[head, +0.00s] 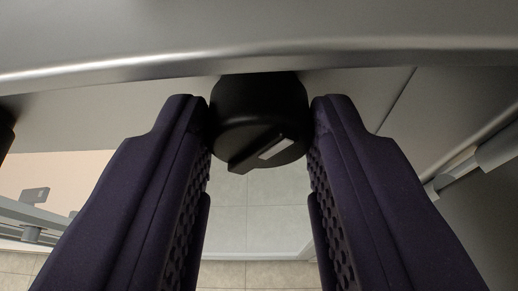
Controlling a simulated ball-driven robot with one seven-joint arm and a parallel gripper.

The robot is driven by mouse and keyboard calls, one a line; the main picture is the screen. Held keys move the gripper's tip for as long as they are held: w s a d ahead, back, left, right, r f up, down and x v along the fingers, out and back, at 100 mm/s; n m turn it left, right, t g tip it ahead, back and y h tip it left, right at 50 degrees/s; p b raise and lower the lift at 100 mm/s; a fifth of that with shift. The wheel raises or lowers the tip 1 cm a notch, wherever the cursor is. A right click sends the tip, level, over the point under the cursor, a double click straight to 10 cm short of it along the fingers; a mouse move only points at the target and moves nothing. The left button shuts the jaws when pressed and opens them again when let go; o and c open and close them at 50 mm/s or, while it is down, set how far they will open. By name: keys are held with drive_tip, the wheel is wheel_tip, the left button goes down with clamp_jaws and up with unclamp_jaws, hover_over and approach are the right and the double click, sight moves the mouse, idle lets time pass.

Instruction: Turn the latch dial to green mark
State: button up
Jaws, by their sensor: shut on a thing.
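The latch dial (232,118) is a black round knob with a raised bar and a pale grey pointer mark on its face. It sits at the top middle, below a grey metal edge. My gripper (260,115) has two dark purple padded fingers, one at each side of the dial. The fingertips press against the dial's left and right sides, so the gripper is shut on it. The pointer mark lies at the lower right of the dial's face, with the bar slanting down to the left. No green mark shows in this view.
A broad grey metal panel (260,30) spans the top, close above the fingers. A grey rail (480,160) runs at the right. Grey bars and a small bracket (35,195) stand at the lower left. Tiled floor (255,273) shows below, between the fingers.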

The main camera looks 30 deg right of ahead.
drive_tip(key=n, duration=0.1)
drive_tip(key=n+g+h+b, duration=0.1)
drive_tip(key=shift+w+a+f+n+h, duration=0.1)
drive_tip(key=shift+a+n+h, duration=0.05)
drive_tip(key=shift+n+h, duration=0.15)
drive_tip(key=shift+n+g+h+b, duration=0.45)
drive_tip(key=shift+n+h, duration=0.25)
drive_tip(key=shift+n, duration=0.4)
drive_tip(key=o, duration=1)
drive_tip(key=shift+w, duration=0.1)
drive_tip(key=shift+o, duration=0.2)
drive_tip(key=b+v, duration=0.1)
drive_tip(key=v, duration=0.6)
drive_tip(key=shift+s+a, duration=0.3)
